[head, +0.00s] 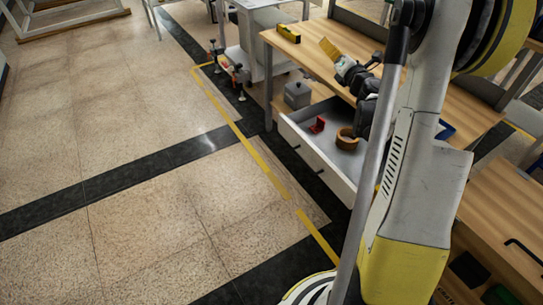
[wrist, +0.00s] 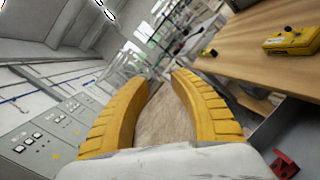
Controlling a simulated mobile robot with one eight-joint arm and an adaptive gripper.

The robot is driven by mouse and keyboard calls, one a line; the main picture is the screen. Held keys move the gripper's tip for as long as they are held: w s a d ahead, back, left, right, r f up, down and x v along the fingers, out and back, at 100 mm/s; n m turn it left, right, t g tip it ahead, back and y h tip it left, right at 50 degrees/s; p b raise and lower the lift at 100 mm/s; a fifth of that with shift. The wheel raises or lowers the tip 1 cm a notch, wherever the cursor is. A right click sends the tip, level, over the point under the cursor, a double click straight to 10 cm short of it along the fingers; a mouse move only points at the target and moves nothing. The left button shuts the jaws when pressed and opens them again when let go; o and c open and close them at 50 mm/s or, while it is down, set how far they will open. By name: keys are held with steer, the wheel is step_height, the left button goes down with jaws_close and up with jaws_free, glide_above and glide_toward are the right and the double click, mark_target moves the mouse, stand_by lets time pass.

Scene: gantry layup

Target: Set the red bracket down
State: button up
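The red bracket (head: 317,125) lies in the open drawer (head: 312,165) under the wooden bench, left of a brown tape roll. In the wrist view the bracket (wrist: 285,166) shows at the bottom right corner, clear of my fingers. My gripper (head: 330,47) is above the drawer, level with or above the bench top, with its yellow fingers pointing up and left. In the wrist view my gripper (wrist: 161,80) has its two fingers spread apart, with nothing between them.
The tape roll (head: 347,139) lies in the drawer. A grey box (head: 297,95) stands by the drawer's far end. A yellow level-like tool (head: 288,33) lies on the wooden bench top (head: 440,95).

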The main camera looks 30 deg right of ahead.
steer(key=s+a+r+m+g+h, duration=0.3)
steer(key=s+a+r+m+h, duration=0.25)
steer(key=a+r+m, duration=0.8)
steer(key=s+a+f+m+g+y, duration=0.4)
steer(key=s+a+f+m, duration=0.2)
steer(key=s+a+f, duration=0.3)
steer(key=s+a+f+m+g+y, duration=0.4)
steer(key=s+a+f+m, duration=0.2)
steer(key=s+a, duration=0.8)
step_height(320, 180, down, 3)
steer(key=shift+s+r+m+y, duration=0.1)
steer(key=shift+s+m+y, duration=0.25)
steer(key=shift+s, duration=0.05)
